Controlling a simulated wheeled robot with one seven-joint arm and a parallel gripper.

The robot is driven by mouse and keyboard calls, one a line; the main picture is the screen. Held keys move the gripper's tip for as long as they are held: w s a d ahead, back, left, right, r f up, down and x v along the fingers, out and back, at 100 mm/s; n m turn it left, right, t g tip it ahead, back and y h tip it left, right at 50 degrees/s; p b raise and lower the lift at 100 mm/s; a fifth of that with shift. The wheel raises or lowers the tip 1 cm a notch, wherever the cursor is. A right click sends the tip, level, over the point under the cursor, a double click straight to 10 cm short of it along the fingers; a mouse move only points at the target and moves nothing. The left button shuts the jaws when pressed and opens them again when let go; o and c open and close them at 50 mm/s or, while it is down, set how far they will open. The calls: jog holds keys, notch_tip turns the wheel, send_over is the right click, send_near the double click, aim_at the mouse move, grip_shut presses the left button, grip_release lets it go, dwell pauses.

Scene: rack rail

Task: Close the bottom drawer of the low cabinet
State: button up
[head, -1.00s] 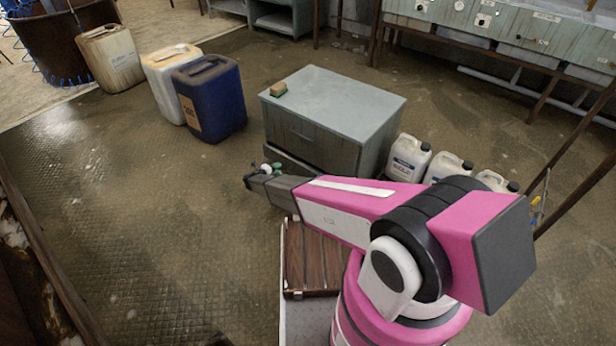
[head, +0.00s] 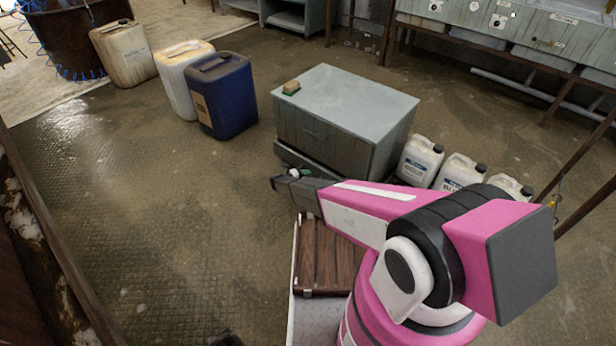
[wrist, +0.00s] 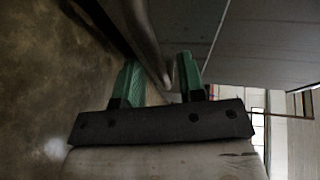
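The low cabinet (head: 388,142) is a grey-green box with a pale top, in the middle of the head view. Its bottom drawer (head: 287,155) shows as a dark strip that juts out a little below the upper front; my arm hides much of it.
A sponge (head: 291,88) lies on the cabinet top. White jugs (head: 420,160) stand along its right side. A blue canister (head: 222,98) and a white canister (head: 178,82) stand to its left. The floor (head: 150,220) at left is clear.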

aim_at(312, 171)
jog(key=shift+w+d+f, duration=0.15)
jog(key=shift+w+d, duration=0.15)
jog(key=shift+d, duration=0.25)
grip_shut()
jog(key=shift+w+d, duration=0.65)
jog(key=shift+w, duration=0.25)
jog(key=shift+w+d, duration=0.6)
jog(key=shift+w, duration=0.25)
grip_release()
jog(key=shift+d, duration=0.1)
jog(key=v, duration=1.1)
